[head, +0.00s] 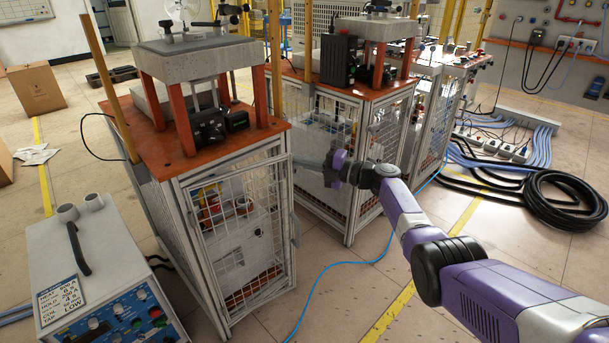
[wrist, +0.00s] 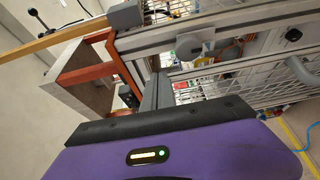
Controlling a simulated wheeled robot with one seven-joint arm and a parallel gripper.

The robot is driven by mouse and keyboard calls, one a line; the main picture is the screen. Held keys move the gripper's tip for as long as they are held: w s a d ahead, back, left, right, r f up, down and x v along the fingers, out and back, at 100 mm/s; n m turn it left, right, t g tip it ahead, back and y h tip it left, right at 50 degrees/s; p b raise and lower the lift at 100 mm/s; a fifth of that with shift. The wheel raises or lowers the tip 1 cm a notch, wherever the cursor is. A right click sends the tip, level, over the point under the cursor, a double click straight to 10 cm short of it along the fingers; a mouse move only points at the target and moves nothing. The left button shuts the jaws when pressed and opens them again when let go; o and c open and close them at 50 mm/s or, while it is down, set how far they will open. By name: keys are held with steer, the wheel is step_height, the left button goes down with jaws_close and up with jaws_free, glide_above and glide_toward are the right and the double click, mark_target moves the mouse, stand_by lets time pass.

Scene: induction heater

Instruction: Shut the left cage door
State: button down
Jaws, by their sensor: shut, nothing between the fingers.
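The left cage (head: 180,215) is a grey-framed mesh cabinet with an orange top. A grey handle (head: 297,230) shows near the door's right edge. In the wrist view, my grey fingers (wrist: 157,93) point toward a cage's frame and mesh; contact cannot be told.
A second cage (head: 345,130) stands behind my gripper, close to it. A grey control box (head: 95,270) stands at the front left. A blue hose (head: 330,267) lies on the floor right of the left cage. Coiled black cable (head: 570,200) lies at the right.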

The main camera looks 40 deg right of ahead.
steer(key=shift+w+d+b, duration=0.2)
steer(key=shift+w+b, duration=0.55)
steer(key=shift+b, duration=0.2)
steer(key=shift+w+d+b, duration=0.15)
steer(key=shift+w+b, duration=0.6)
steer(key=shift+b, duration=0.15)
steer(key=shift+s, duration=0.15)
